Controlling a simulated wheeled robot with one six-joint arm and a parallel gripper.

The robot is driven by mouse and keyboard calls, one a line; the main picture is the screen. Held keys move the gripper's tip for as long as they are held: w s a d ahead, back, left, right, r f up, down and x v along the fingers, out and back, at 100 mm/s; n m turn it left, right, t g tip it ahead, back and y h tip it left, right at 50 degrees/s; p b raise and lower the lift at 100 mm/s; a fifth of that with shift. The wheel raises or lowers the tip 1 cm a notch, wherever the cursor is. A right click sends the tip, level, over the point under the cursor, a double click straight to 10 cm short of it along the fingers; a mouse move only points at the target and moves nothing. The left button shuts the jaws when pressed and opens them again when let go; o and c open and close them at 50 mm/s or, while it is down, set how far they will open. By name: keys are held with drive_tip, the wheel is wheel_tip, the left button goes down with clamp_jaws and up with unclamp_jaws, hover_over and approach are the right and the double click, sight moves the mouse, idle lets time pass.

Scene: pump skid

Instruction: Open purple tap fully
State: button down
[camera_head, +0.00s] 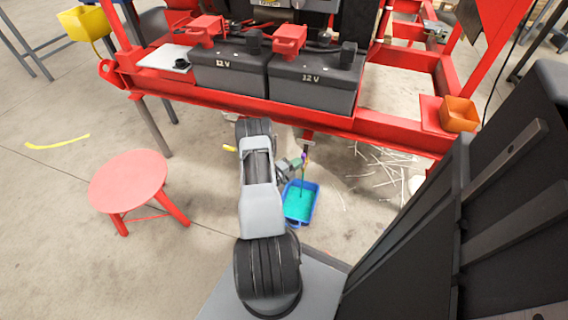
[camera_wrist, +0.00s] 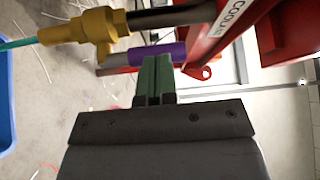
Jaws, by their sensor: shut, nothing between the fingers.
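The purple tap handle (camera_wrist: 158,53) is a short purple bar beside the yellow valve body (camera_wrist: 90,26) in the wrist view. In the head view the purple handle (camera_head: 305,158) is a small spot below the red frame. My gripper (camera_wrist: 157,62) has green fingers, shut and empty, with their tips right at the handle's near edge; I cannot tell whether they touch it. In the head view my gripper (camera_head: 293,164) is partly hidden by my arm. A teal stream (camera_wrist: 17,43) comes from the yellow outlet. It falls into the blue bin (camera_head: 289,215), which holds teal liquid.
The red skid frame (camera_head: 230,103) carries two black batteries (camera_head: 310,88) above. A labelled red beam (camera_wrist: 222,30) lies close to the right of the handle. A red stool (camera_head: 128,180) stands at the left. White strands (camera_head: 380,165) litter the floor.

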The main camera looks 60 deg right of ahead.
idle(0.3)
drive_tip(key=p+v, duration=0.2)
drive_tip(key=v, duration=1.2)
drive_tip(key=shift+r+p, duration=0.4)
drive_tip(key=w+a+r+m+y+p, duration=0.2)
drive_tip(key=a+r+m+y+p, duration=0.25)
drive_tip(key=r, duration=0.75)
drive_tip(key=w+a+r+m+y+p, duration=0.1)
drive_tip(key=w+a+r+m+p, duration=0.15)
drive_tip(key=r+m+p, duration=0.6)
drive_tip(key=w+a+r+m+y+p, duration=0.15)
drive_tip(key=a+r+m, duration=0.25)
drive_tip(key=r, duration=1.1)
drive_tip(key=a+r+m+t+y+p, duration=0.5)
drive_tip(key=a+r+m+t+p, duration=0.1)
drive_tip(key=a+r, duration=0.6)
drive_tip(key=s+a+r+m+t+y+p, duration=0.1)
drive_tip(key=a+r+m+t+y+p, duration=0.3)
drive_tip(key=a+r+m+p, duration=0.4)
drive_tip(key=a+r+t, duration=0.1)
drive_tip(key=a+r, duration=0.3)
drive_tip(key=r, duration=0.4)
drive_tip(key=shift+s+r+m+t+y+p, duration=0.2)
drive_tip(key=shift+r+m+t+y+p, duration=0.15)
drive_tip(key=shift+m+t+y, duration=0.05)
